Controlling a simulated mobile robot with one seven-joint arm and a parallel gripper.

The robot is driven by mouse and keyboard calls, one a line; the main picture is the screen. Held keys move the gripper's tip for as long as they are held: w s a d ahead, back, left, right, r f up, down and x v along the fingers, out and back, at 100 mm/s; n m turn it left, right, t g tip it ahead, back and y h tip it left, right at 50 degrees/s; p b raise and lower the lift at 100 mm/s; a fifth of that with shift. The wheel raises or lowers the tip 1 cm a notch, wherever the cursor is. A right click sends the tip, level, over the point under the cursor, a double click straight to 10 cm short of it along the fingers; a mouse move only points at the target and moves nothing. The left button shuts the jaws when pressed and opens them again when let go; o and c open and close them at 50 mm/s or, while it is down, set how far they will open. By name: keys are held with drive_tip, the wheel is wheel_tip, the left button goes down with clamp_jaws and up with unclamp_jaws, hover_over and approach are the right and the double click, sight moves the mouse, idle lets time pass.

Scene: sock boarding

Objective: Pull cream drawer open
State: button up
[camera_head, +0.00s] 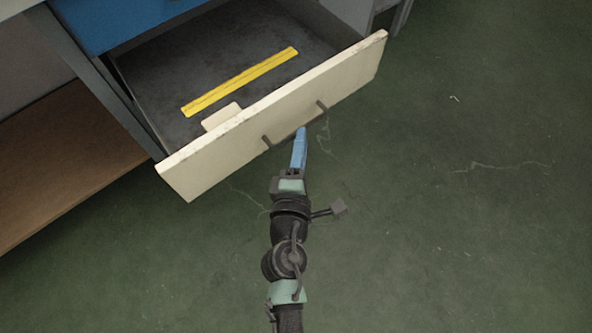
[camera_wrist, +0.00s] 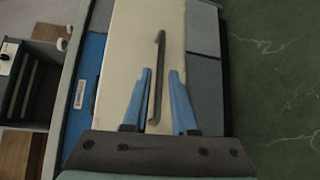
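The cream drawer (camera_head: 285,112) stands pulled out of the cabinet, with its inside showing. Its dark bar handle (camera_head: 297,126) is on the front face. In the wrist view the cream front (camera_wrist: 128,55) fills the middle, and the handle (camera_wrist: 157,75) runs lengthwise between my two blue fingers. My gripper (camera_wrist: 160,72) is open, with a visible gap on each side of the bar. In the head view my gripper (camera_head: 301,130) reaches the handle from the front. Whether a finger touches the bar cannot be told.
A yellow strip (camera_head: 240,82) and a small cream piece (camera_head: 221,116) lie in the drawer. A blue drawer front (camera_head: 115,22) is above it. A brown shelf (camera_head: 65,165) is at left. The green floor (camera_head: 470,200) in front and right is clear.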

drive_tip(key=b+v, duration=0.1)
drive_tip(key=v, duration=0.7)
drive_tip(key=shift+s, duration=0.2)
drive_tip(key=shift+r, duration=0.15)
drive_tip(key=w+d+r+m+t+h+p, duration=0.1)
drive_tip(key=w+r+m+t, duration=0.2)
drive_tip(key=r, duration=0.9)
drive_tip(key=w+d+r+m+t+h+p, duration=0.1)
drive_tip(key=w+r+m, duration=0.4)
drive_tip(key=r, duration=0.6)
drive_tip(key=w+d+r+m+t+h+p, duration=0.15)
drive_tip(key=r+m, duration=0.35)
drive_tip(key=r, duration=0.7)
drive_tip(key=s+a+r+m+t+y+p, duration=0.1)
drive_tip(key=s+a+r+m+t+y, duration=0.15)
drive_tip(key=r, duration=0.65)
drive_tip(key=s+a+r+m+t+y, duration=0.1)
drive_tip(key=s+r+y, duration=0.15)
drive_tip(key=r, duration=0.65)
drive_tip(key=s+a+r+m+t+y+p, duration=0.15)
drive_tip(key=s+r, duration=0.25)
drive_tip(key=r, duration=0.5)
wheel_tip(320, 180, up, 37)
drive_tip(key=p, duration=3.7)
drive_tip(key=shift+w+d+t, duration=0.2)
drive_tip(key=shift+w+t, duration=0.15)
drive_tip(key=shift+w, duration=0.05)
